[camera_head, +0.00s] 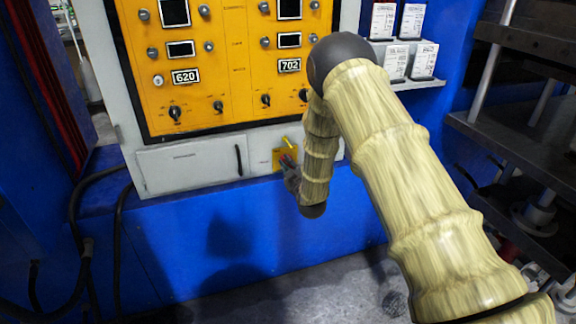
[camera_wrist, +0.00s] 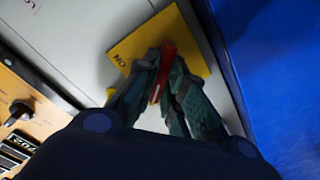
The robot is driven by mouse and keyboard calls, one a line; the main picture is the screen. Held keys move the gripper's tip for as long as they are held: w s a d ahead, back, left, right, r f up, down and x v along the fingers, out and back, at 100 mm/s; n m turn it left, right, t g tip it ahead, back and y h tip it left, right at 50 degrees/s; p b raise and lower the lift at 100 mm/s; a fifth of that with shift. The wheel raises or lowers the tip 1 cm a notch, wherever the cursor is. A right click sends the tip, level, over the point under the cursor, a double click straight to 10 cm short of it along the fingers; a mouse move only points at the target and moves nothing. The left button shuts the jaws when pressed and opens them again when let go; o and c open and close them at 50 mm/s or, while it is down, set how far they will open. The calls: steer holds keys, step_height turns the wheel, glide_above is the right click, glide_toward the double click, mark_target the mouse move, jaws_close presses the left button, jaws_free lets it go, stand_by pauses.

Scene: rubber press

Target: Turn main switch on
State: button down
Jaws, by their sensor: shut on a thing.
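The main switch is a red handle (camera_wrist: 165,68) on a yellow plate (camera_wrist: 190,32) in the wrist view. The letters "ON" show on the plate beside the handle. In the head view the yellow plate (camera_head: 290,146) sits low on the grey cabinet, partly hidden by my arm and gripper. My gripper (camera_head: 289,168) is at the plate. In the wrist view the fingers of my gripper (camera_wrist: 164,75) are shut around the red handle, one finger on each side. The handle's base is partly hidden between the fingers.
An orange control panel (camera_head: 228,95) with knobs and displays reading 620 and 702 is above the switch. A drawer-like cover with a black handle (camera_head: 239,160) is to its left. Blue machine wall lies below. A dark rack (camera_head: 520,130) stands at right.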

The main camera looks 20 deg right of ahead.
steer(key=shift+d+m+b, duration=0.15)
steer(key=shift+m+b, duration=0.2)
steer(key=shift+m, duration=3.9)
steer(key=shift+d+m+b, duration=0.15)
steer(key=shift+m+b, duration=0.2)
steer(key=shift+m, duration=3.9)
steer(key=c, duration=1.5)
jaws_free()
steer(key=s, duration=1.2)
steer(key=shift+d, duration=0.2)
